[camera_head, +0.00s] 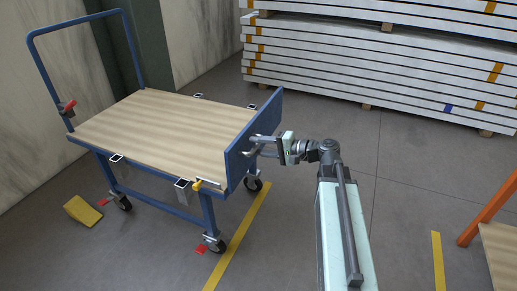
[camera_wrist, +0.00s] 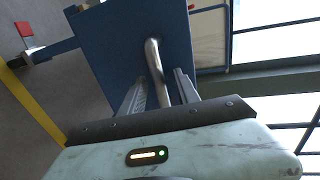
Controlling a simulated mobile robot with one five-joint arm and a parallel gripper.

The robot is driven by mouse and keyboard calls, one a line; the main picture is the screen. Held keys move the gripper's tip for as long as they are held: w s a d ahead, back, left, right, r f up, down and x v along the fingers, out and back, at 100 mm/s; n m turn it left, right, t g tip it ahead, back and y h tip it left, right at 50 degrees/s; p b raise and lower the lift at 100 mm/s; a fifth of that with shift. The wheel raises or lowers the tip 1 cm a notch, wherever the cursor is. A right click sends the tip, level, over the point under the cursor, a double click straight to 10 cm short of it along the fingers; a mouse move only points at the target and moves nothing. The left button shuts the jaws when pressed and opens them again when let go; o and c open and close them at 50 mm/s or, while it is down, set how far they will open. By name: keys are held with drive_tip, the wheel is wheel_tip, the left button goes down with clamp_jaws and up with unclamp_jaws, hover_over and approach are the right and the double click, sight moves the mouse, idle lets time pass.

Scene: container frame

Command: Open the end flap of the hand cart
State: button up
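The hand cart has a wooden deck (camera_head: 150,125) and a blue frame. Its blue end flap (camera_head: 250,145) stands upright at the deck's right end, rising above the deck. The flap also fills the middle of the wrist view (camera_wrist: 120,50). A bent metal handle (camera_wrist: 155,65) projects from its outer face. My gripper (camera_head: 262,146) reaches the flap from the right, and its fingers show in the wrist view (camera_wrist: 160,88). The fingers are open, one on each side of the handle, with narrow gaps visible. A yellow latch (camera_head: 204,184) sits at the flap's near lower corner.
A blue push bar (camera_head: 80,20) rises at the cart's left end. A yellow wedge (camera_head: 83,211) lies on the floor at left. Stacked boards (camera_head: 380,65) stand behind. An orange-framed wooden piece (camera_head: 495,250) is at lower right. Floor right of the flap is clear apart from my arm.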

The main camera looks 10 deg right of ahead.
drive_tip(key=shift+w+a+f, duration=0.1)
drive_tip(key=shift+w+a, duration=0.15)
drive_tip(key=shift+a, duration=0.1)
clamp_jaws()
idle(1.2)
